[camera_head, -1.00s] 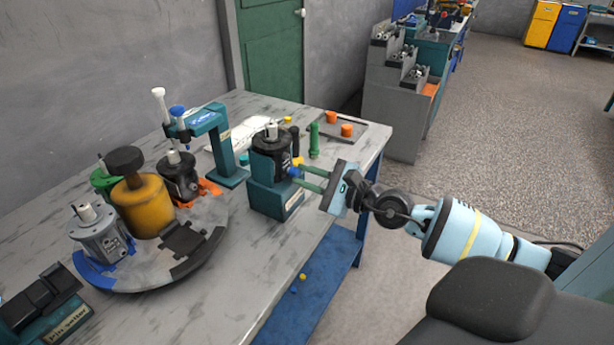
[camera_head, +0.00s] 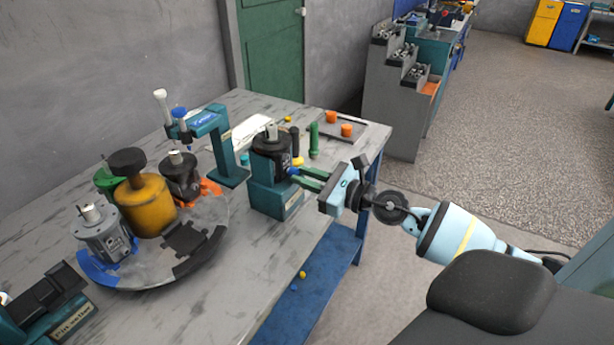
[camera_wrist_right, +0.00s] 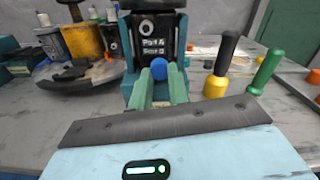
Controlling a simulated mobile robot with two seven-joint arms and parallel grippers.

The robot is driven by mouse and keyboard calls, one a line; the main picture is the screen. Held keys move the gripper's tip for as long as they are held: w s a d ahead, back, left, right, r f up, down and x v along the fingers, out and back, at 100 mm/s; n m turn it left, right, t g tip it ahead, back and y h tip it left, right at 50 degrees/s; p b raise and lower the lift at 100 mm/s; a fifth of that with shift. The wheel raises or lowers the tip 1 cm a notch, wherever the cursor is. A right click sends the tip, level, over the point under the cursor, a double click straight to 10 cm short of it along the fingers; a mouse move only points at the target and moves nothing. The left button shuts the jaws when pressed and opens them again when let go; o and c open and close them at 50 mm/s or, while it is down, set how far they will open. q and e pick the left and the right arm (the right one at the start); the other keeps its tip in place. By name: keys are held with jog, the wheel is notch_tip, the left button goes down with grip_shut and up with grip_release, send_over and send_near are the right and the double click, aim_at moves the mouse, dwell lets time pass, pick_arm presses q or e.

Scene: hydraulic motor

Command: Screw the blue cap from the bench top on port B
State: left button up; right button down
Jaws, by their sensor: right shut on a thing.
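The black motor (camera_head: 271,147) stands upright in a teal fixture (camera_head: 275,196) near the bench's right edge. In the right wrist view its face carries white labels reading Port A and Port B (camera_wrist_right: 153,49). The blue cap (camera_head: 294,171) is at the motor's right side; it also shows in the right wrist view (camera_wrist_right: 159,69), between the green fingertips. My right gripper (camera_head: 305,174) is shut on the cap and reaches in from the right. The cap hides the spot behind it, so I cannot tell how far it sits on the port. My left gripper is not in view.
A turntable (camera_head: 150,279) with several motors and a yellow canister (camera_head: 144,206) fills the bench's left part. A teal press-like stand (camera_head: 222,150) is behind the fixture. Bare bench is in front.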

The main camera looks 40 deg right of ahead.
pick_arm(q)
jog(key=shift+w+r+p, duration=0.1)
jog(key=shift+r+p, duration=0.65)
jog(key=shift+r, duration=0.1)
pick_arm(e)
jog(key=shift+f+m, duration=0.25)
jog(key=shift+m, duration=0.85)
jog(key=shift+f+m, duration=0.2)
jog(key=shift+m, duration=0.9)
jog(key=c, duration=1.5)
grip_release()
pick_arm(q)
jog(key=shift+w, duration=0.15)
pick_arm(e)
jog(key=shift+r, duration=0.1)
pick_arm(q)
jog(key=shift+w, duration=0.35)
pick_arm(e)
jog(key=shift+w+r, duration=0.1)
jog(key=shift+r, duration=0.05)
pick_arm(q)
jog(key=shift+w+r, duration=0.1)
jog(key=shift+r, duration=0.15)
pick_arm(e)
jog(key=shift+r, duration=0.15)
